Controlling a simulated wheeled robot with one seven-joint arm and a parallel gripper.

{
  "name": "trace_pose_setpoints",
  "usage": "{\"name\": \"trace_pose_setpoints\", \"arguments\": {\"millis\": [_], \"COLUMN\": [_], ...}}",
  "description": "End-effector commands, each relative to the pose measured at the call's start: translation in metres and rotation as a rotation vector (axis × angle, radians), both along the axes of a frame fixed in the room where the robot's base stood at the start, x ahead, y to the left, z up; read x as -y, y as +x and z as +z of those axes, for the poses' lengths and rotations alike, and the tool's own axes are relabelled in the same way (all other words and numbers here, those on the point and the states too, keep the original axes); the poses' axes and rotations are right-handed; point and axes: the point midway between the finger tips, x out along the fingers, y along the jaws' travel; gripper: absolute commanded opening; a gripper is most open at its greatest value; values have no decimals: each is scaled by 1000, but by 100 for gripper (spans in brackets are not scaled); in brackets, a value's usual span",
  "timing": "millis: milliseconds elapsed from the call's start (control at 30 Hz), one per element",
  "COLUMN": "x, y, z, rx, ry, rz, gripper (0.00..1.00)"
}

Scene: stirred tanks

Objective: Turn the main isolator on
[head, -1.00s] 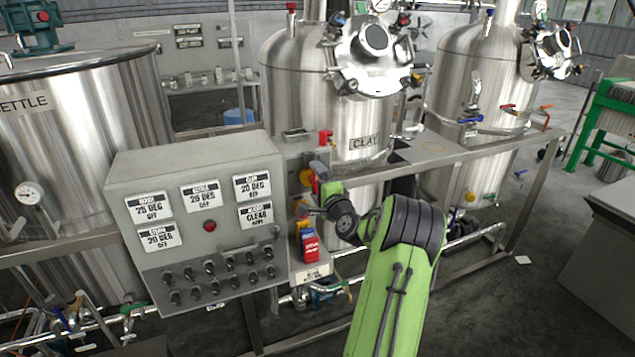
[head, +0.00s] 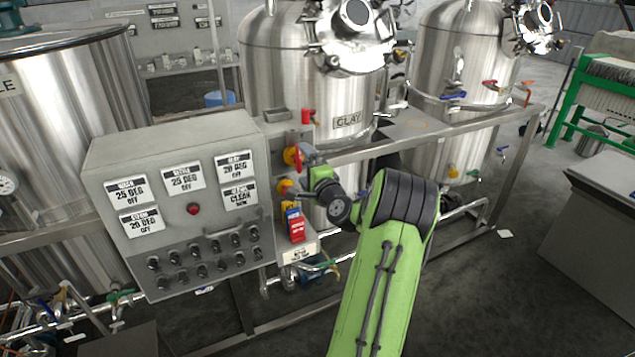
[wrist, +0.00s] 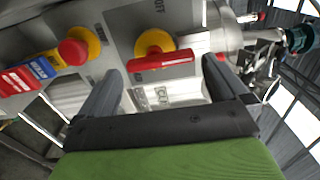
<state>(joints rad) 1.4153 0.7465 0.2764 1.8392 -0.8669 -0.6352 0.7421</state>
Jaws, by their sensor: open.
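The main isolator is a red bar handle on a yellow round plate (head: 292,156), on the right side of the grey control box. In the wrist view the red handle (wrist: 163,60) lies nearly level across the picture, with an "OFF" mark above the plate. My gripper (wrist: 160,82) is open and empty, one finger on each side of the handle in this view. I see no contact, and the depth gap is hard to judge. In the head view my gripper (head: 308,158) is just right of the isolator, its fingers small and partly hidden.
A red mushroom button (wrist: 73,52) on a yellow base sits beside the isolator, with red and blue tags (wrist: 22,78) further on. The control box (head: 185,135) has several displays and knobs. A steel frame rail (head: 440,143) and tanks (head: 310,75) stand close behind.

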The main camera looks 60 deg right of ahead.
Motion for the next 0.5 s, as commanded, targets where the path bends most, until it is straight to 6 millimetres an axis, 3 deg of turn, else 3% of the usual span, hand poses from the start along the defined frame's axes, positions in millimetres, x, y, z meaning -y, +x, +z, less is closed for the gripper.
{"name": "trace_pose_setpoints", "arguments": {"millis": [300,500], "x": [-45,-62], "y": [-80,-107], "z": [-6,-3], "rx": [-2,0], "ry": [2,1], "rz": [-6,-2], "gripper": [100,100]}}
